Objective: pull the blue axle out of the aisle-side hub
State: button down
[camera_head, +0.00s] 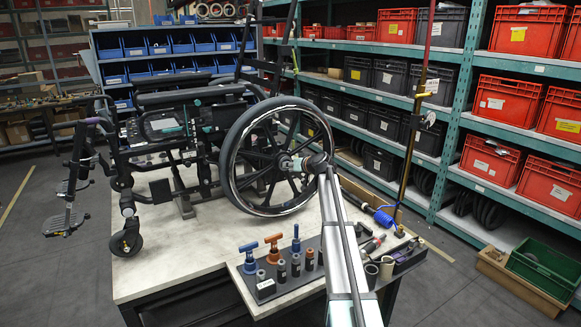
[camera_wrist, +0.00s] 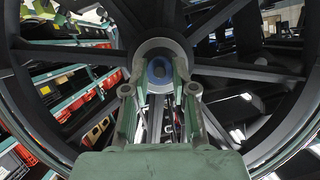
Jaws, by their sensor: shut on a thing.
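The wheelchair (camera_head: 185,120) stands on the bench with its large black wheel (camera_head: 243,205) facing me. The wheel's aisle-side hub (camera_head: 286,163) is at its centre; my gripper (camera_head: 300,164) is right at it, partly hidden by my arm. The axle's shaft is hidden inside the hub.
A dark tool holder (camera_head: 290,285) with T-handled tools and sockets lies at the bench's front, below my arm. Shelves with red crates (camera_head: 505,102) stand behind; the left front bench top (camera_head: 160,265) is clear.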

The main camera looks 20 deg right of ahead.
jog(key=shift+s, duration=0.1)
jog(key=shift+s+b, duration=0.3)
jog(key=shift+s, duration=0.2)
jog(key=shift+s, duration=0.1)
jog(key=shift+s+d+b, duration=0.15)
jog(key=shift+s+b, duration=0.2)
jog(key=shift+s, duration=0.3)
jog(key=shift+s+d+b, duration=0.15)
jog(key=shift+s+b, duration=0.25)
jog(key=shift+s, duration=0.7)
